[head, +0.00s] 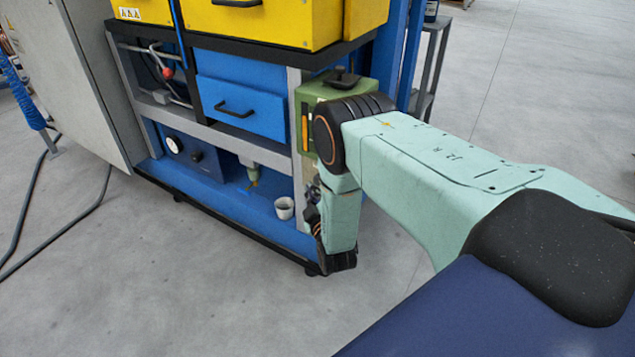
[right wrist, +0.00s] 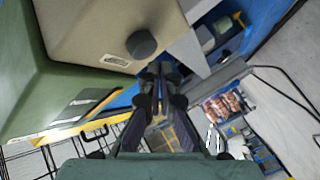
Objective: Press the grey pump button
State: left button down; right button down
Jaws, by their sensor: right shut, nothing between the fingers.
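In the right wrist view a dark grey round button (right wrist: 141,44) stands out from a beige face of a green-sided box (right wrist: 40,90). In the head view a green box (head: 320,92) with a black handle on top is at the right end of the blue frame, partly hidden by my right arm. The button is not visible there. My right gripper (right wrist: 161,72) is shut and empty, its fingertips just below and right of the button in the picture, seemingly apart from it. In the head view my right arm mostly hides its fingers. My left gripper is not in view.
The blue frame (head: 232,205) holds a blue drawer (head: 240,105), a dial panel (head: 190,150) and a white cup (head: 284,208). Yellow boxes (head: 265,22) sit on top. A grey panel (head: 75,75) stands at left.

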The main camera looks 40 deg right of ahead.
jog(key=shift+d, duration=0.1)
dwell(0.3)
jog(key=shift+w+d, duration=0.15)
jog(key=shift+d, duration=0.2)
jog(key=shift+w+d, duration=0.2)
jog(key=shift+d, duration=0.35)
dwell(1.0)
jog(key=shift+a, duration=0.1)
jog(key=shift+s+a, duration=0.4)
jog(key=shift+a, duration=0.4)
jog(key=a, duration=0.1)
jog(key=s+a+p, duration=0.1)
jog(key=a, duration=0.1)
jog(key=s+a, duration=0.1)
jog(key=shift+a, duration=0.35)
jog(key=shift+w, duration=0.1)
dwell(0.7)
